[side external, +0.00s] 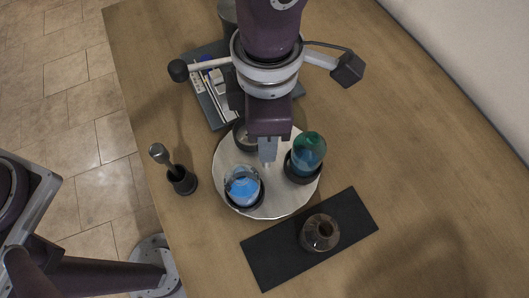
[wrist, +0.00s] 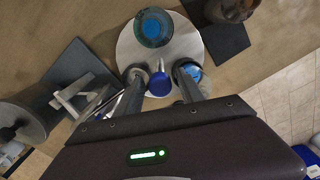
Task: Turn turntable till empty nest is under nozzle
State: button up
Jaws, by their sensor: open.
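The pale round turntable (side external: 285,207) sits on the wooden table and also shows in the wrist view (wrist: 190,38). A green-blue drum (side external: 309,150) stands in a dark nest at its right. A clear drum with blue contents (side external: 243,187) stands in a nest at its front left. A dark nest (side external: 243,135) at the back is partly hidden by my gripper and looks empty. My gripper (side external: 268,155) is open, pointing down over the turntable. In the wrist view its fingertips (wrist: 160,78) lie either side of a small post; contact is unclear. I cannot clearly pick out the nozzle.
A dark mat (side external: 267,262) at the front right bears a brown jar (side external: 319,232). A dark holder (side external: 182,181) with a metal-headed tool stands left of the turntable. A grey tray (side external: 207,103) with white parts lies behind. The table's right side is clear.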

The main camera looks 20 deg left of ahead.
jog(key=shift+r, duration=3.15)
jog(key=shift+w+a+r, duration=0.1)
jog(key=w+a+r+m+t+h, duration=0.1)
jog(key=a+r+m, duration=0.4)
jog(key=a, duration=0.5)
jog(key=w+a+r+m+t+h, duration=0.1)
jog(key=a+r+m, duration=0.35)
jog(key=a, duration=0.45)
jog(key=s+a+f+m+t+y, duration=0.1)
jog(key=s+a+m+t+y, duration=0.1)
jog(key=s+a+m, duration=0.9)
jog(key=a+m+t, duration=0.1)
jog(key=a, duration=0.2)
jog(key=shift+a+f+m+t, duration=0.2)
jog(key=shift+f+m+t, duration=0.05)
jog(key=shift+m+t, duration=0.1)
